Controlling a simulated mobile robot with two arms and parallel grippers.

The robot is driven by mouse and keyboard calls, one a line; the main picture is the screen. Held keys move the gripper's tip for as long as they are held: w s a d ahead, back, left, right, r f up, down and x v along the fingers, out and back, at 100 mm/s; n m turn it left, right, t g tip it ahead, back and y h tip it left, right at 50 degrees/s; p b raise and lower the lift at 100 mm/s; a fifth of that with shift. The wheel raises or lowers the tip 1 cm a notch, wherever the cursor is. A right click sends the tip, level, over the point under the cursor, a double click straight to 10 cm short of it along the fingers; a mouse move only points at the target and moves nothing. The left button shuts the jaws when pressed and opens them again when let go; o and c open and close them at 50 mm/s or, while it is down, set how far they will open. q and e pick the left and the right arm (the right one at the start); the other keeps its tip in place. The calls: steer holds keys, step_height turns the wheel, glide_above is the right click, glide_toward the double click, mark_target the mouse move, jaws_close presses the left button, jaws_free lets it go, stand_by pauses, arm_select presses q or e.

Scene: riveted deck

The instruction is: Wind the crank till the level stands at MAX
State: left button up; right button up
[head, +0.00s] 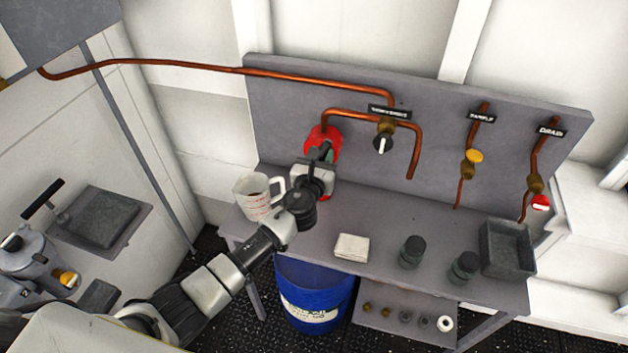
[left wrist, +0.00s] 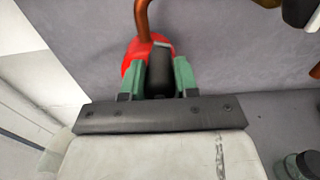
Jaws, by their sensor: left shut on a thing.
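A red crank pump (head: 323,138) is mounted on the grey back panel, with a copper pipe rising from it; its red body also shows in the left wrist view (left wrist: 130,68). My left gripper (head: 323,158) is at the pump, its green fingers closed on the crank's black handle (left wrist: 160,70). The gripper hides most of the crank and the lower pump. A clear measuring jug (head: 254,204) with red marks stands upright on the bench, left of the gripper. Something dark shows inside it, but its level and the MAX mark are too small to read. My right gripper is not in view.
A black-handled valve (head: 383,144), yellow SAMPLE valve (head: 473,157) and red DRAIN valve (head: 540,202) sit on the panel. The bench (head: 330,215) holds a folded cloth (head: 352,246), two dark jars (head: 412,251) and a grey bin (head: 508,262). A blue drum (head: 315,292) stands below.

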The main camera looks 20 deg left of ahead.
arm_select(q)
steer(key=d+f+b, duration=0.5)
steer(key=f+b, duration=0.3)
steer(key=f, duration=0.1)
steer(key=a+f+b, duration=0.4)
steer(key=a+f, duration=0.1)
steer(key=a, duration=0.2)
steer(key=shift+a, duration=0.4)
stand_by(0.5)
steer(key=shift+w+r, duration=0.1)
steer(key=shift+r, duration=0.2)
stand_by(0.9)
